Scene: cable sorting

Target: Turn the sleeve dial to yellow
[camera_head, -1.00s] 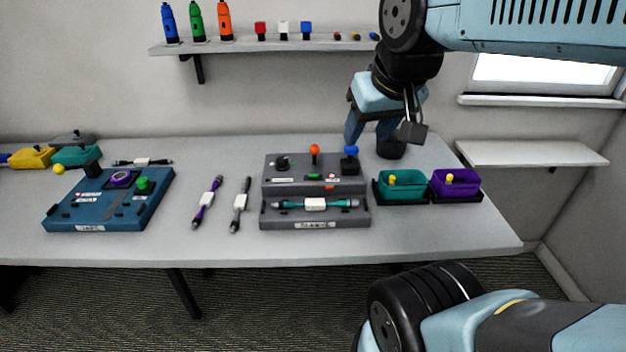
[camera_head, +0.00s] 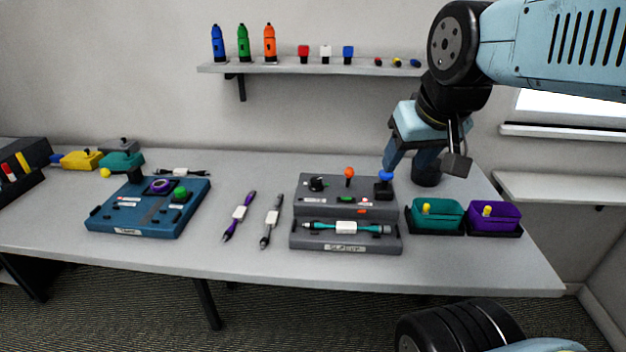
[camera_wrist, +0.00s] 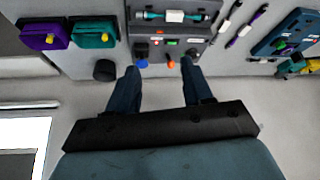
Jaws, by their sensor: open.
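The grey sleeve station (camera_head: 345,246) stands on the table with a teal cable with a white block lying along its front. The black dial (camera_head: 317,184) is on its raised back part at the left; the colour it points to is too small to tell. An orange knob (camera_head: 348,173) and a blue knob (camera_head: 386,177) stand right of it. My gripper (camera_head: 408,165) is open and empty, above and behind the station's right end. In the wrist view my gripper (camera_wrist: 160,70) has its fingers apart, with the orange knob (camera_wrist: 171,64) and blue knob (camera_wrist: 143,63) between them.
Teal (camera_head: 437,214) and purple (camera_head: 494,217) bins stand right of the station. A black cup (camera_head: 426,174) is behind my gripper. Purple and grey loose cables and a blue station (camera_head: 135,221) lie left. A wall shelf (camera_head: 300,68) holds bottles and small blocks.

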